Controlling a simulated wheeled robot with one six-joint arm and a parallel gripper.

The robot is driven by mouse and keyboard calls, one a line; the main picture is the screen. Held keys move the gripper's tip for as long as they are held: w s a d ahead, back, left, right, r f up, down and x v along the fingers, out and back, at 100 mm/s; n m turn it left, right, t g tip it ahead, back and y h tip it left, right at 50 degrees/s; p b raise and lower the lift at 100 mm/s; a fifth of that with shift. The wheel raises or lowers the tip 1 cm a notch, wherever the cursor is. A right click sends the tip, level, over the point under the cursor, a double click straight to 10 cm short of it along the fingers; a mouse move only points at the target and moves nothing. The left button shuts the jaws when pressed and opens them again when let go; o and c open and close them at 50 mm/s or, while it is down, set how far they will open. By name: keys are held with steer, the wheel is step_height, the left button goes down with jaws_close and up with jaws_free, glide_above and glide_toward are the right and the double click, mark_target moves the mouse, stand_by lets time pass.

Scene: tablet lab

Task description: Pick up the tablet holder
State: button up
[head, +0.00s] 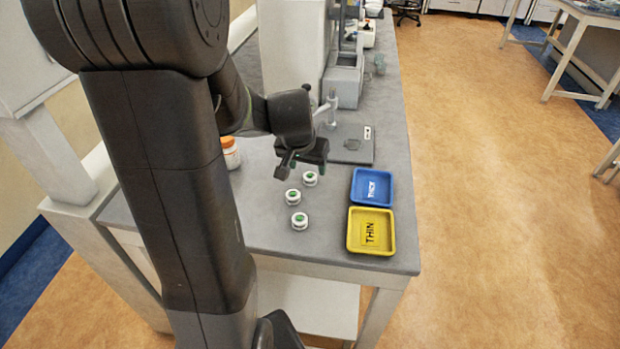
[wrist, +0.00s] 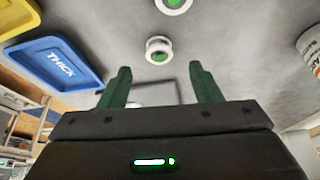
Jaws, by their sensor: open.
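Three small white round tablet holders with green centres stand on the grey bench: a rear one (head: 310,178), a middle one (head: 293,196) and a front one (head: 299,221). My gripper (head: 302,166) is above the bench, just behind the rear holder in the head view. In the wrist view its two green fingers (wrist: 161,76) are spread with nothing held between them. One holder (wrist: 158,50) shows just beyond the fingertips, roughly centred between them. Another holder (wrist: 174,4) is cut off at the top edge.
A blue tray marked THICK (head: 372,187) and a yellow tray marked THIN (head: 370,231) lie right of the holders. A white bottle with an orange cap (head: 230,153) stands at left. A flat grey plate device (head: 352,145) is behind. Bare bench surrounds the holders.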

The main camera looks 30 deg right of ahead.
mark_target(310, 175)
steer(key=shift+p+x, duration=0.3)
steer(key=shift+x, duration=2.2)
steer(key=shift+s, duration=0.1)
steer(key=c, duration=1.1)
steer(key=shift+o, duration=0.2)
